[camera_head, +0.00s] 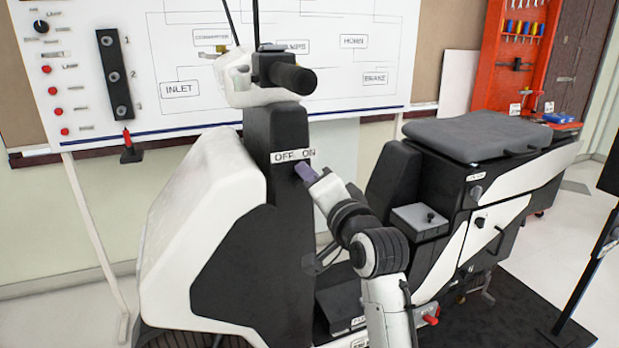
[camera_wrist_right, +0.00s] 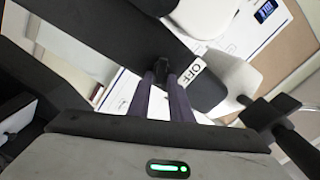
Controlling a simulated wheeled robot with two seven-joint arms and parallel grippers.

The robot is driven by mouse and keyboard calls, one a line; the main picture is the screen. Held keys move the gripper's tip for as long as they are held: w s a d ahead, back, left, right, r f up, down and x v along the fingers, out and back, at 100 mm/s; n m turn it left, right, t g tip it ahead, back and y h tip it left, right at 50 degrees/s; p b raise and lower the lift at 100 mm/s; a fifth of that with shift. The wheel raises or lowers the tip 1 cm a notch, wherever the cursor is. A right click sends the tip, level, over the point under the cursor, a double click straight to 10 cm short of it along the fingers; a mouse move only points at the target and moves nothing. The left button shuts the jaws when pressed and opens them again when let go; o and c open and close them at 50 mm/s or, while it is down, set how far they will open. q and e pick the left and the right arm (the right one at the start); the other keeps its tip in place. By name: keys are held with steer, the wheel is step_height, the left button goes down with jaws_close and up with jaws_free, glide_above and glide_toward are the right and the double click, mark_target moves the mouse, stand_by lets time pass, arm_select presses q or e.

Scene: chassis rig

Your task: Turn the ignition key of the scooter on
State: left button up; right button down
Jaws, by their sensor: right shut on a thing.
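The scooter (camera_head: 215,215) is white and black and stands side-on in the head view. Its black steering column (camera_head: 275,225) carries a white OFF/ON label (camera_head: 293,155), part of which also shows in the right wrist view (camera_wrist_right: 191,72). My right gripper (camera_head: 304,170) is at the column just below the label. In the right wrist view its two purple fingers (camera_wrist_right: 167,92) are shut on a small dark piece, the ignition key (camera_wrist_right: 161,70), against the column. The fingers hide most of the key, so its turn angle cannot be told. My left gripper is not in view.
The handlebar grip (camera_head: 292,76) juts out above my right gripper. The black seat (camera_head: 477,135) and a grey box (camera_head: 419,222) are to the right of my arm. A whiteboard (camera_head: 180,85) stands behind the scooter, and a red tool rack (camera_head: 512,60) is at the back right.

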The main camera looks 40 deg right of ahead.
steer(key=shift+f, duration=0.1)
steer(key=c, duration=1.8)
jaws_free()
